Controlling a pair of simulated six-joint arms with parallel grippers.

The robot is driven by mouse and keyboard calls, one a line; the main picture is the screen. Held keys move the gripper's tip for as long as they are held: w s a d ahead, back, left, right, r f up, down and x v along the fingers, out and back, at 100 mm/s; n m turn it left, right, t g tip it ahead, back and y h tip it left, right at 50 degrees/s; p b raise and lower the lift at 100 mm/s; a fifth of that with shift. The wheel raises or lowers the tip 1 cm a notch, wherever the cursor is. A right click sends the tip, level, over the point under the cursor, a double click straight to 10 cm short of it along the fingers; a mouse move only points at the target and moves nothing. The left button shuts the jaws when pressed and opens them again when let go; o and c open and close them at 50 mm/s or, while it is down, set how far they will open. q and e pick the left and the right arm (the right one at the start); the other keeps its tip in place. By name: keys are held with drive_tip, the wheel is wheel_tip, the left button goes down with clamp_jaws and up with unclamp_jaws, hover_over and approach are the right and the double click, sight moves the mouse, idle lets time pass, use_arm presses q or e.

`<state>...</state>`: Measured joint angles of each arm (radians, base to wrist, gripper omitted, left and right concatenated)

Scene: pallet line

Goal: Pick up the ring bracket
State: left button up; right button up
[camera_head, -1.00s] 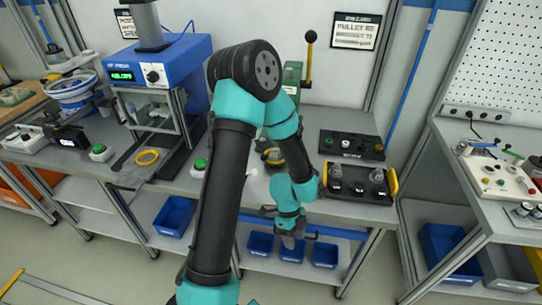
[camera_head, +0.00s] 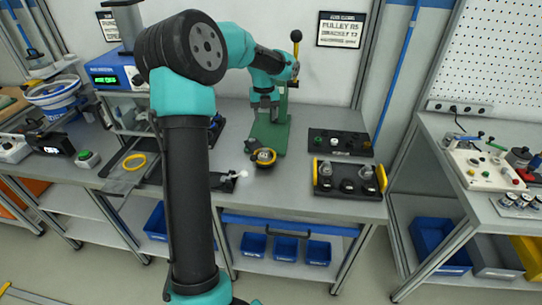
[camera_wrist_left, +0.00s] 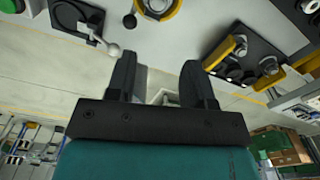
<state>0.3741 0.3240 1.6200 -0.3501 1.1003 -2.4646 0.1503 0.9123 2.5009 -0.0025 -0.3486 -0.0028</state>
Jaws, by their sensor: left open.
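A black round part with a yellow rim (camera_head: 264,157) sits at the foot of the green press stand (camera_head: 271,132); part of it shows at the top of the left wrist view (camera_wrist_left: 156,9). A flat yellow ring (camera_head: 134,161) lies on a grey plate at the left. I cannot tell which of these is the ring bracket. My left gripper (camera_head: 264,108) hangs above the bench by the green press, apart from the round part. In the left wrist view its two fingers (camera_wrist_left: 160,82) are spread with nothing between them. My right gripper is not in view.
A black tray with yellow handles (camera_head: 348,189) and a black panel with buttons (camera_head: 340,142) stand right of the press. A small fixture with a white-knobbed lever (camera_head: 228,180) is left of the round part. Blue bins (camera_head: 285,247) sit on the lower shelf.

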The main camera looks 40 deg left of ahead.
use_arm(q)
drive_tip(key=shift+a+r, duration=0.4)
drive_tip(key=shift+r, duration=0.05)
approach(265, 149)
wheel_tip(265, 149, down, 5)
drive_tip(key=shift+f, duration=0.15)
idle(0.3)
drive_tip(key=shift+s+d+f, duration=0.1)
drive_tip(key=shift+s+f, duration=0.05)
drive_tip(key=shift+f, duration=2.45)
drive_tip(key=shift+c, duration=0.2)
drive_tip(key=c, duration=0.7)
